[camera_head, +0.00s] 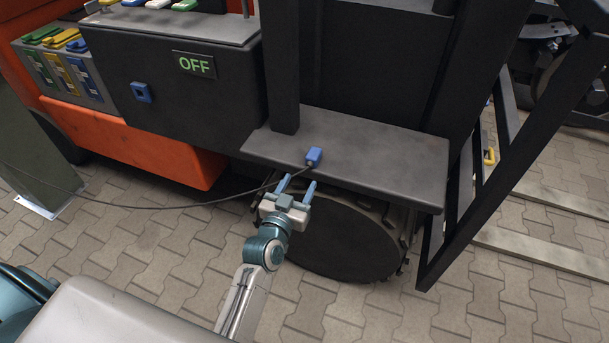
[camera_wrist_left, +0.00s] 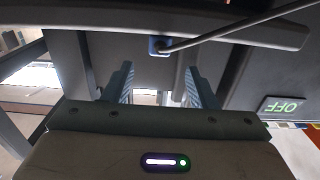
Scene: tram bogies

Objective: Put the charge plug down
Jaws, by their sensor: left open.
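The blue charge plug (camera_head: 314,156) lies on the dark grey ledge (camera_head: 400,165), near the ledge's front edge, with its black cable (camera_head: 215,202) running off to the left. My left gripper (camera_head: 298,184) is open and empty, just in front of and below the plug in the head view, apart from it. In the left wrist view the plug (camera_wrist_left: 158,46) shows at the top, beyond and between the two spread fingers (camera_wrist_left: 160,84), with the cable leading up to the right. My right gripper is not in view.
A dark box with a green OFF sign (camera_head: 195,65) and a blue socket (camera_head: 141,92) stands at the left, above an orange body (camera_head: 140,145). A dark post (camera_head: 281,70) rises from the ledge. A slanted black frame (camera_head: 500,170) stands at the right.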

